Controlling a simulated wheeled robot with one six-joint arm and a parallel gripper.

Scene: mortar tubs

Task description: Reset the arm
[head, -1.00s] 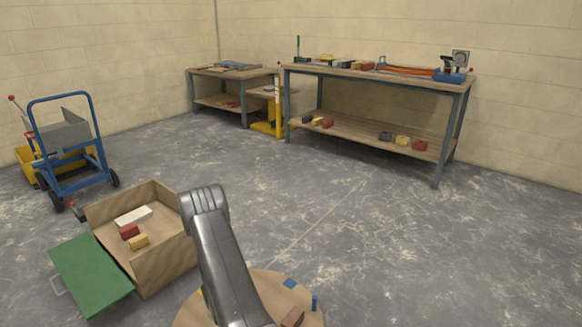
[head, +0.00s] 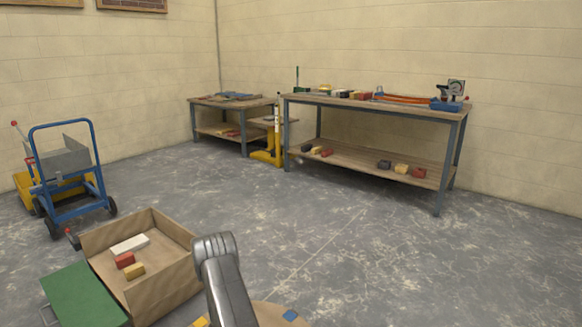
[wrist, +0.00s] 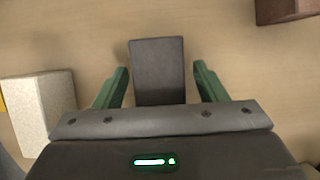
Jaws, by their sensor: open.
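My gripper (wrist: 159,76) shows in the wrist view with its two green fingers apart, so it is open. A dark grey block (wrist: 160,62) lies between and beyond the fingers on a tan surface (wrist: 225,40); I see a gap on each side of it, and its near end is hidden by the gripper body. In the head view my arm rises at the bottom centre, over a round wooden top (head: 272,315); the gripper itself is hidden there.
A pale block (wrist: 35,105) and a dark brown block (wrist: 285,8) lie near the gripper. An open wooden box (head: 165,288) with several blocks and a green lid (head: 85,295) stands left of my arm. A blue cart (head: 75,200) and workbenches (head: 375,102) stand farther back. The right floor is clear.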

